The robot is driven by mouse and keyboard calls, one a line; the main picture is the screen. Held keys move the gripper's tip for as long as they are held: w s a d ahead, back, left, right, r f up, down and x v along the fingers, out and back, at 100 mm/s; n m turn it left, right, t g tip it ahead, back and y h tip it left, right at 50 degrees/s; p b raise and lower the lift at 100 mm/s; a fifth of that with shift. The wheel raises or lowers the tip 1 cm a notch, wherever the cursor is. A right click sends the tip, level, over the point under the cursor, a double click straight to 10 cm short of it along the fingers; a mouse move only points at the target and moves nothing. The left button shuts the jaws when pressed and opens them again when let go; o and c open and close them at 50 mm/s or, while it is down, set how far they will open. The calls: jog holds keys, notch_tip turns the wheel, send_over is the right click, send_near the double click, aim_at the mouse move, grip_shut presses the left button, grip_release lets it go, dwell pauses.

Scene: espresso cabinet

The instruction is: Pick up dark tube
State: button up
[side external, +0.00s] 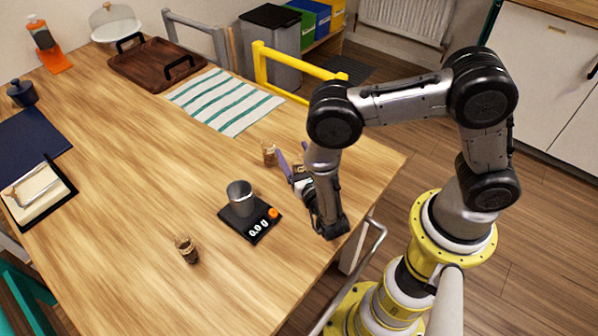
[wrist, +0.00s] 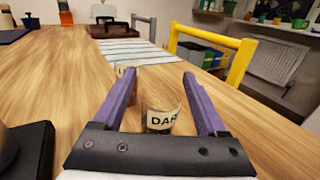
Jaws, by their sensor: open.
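The dark tube (wrist: 160,117), a small clear container with a pale label reading "DAR", stands between the two purple fingers of my gripper (wrist: 160,75) in the wrist view. My gripper is open, with a finger on each side of the tube; a gap shows on both sides. The label's lower part is hidden by the gripper's dark body. In the side view my gripper (side external: 291,150) is low at the table's right edge, and the arm mostly hides the tube there.
Another tube (side external: 269,153) stands just beyond my fingers, partly behind the left one in the wrist view. A scale (side external: 263,230) bearing a metal cup (side external: 240,195) and a third small jar (side external: 188,249) stand to the left. A striped cloth (side external: 225,102) and wooden tray (side external: 150,62) lie farther back.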

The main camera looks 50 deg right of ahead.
grip_shut()
dwell(0.4)
jog(key=shift+r, duration=0.1)
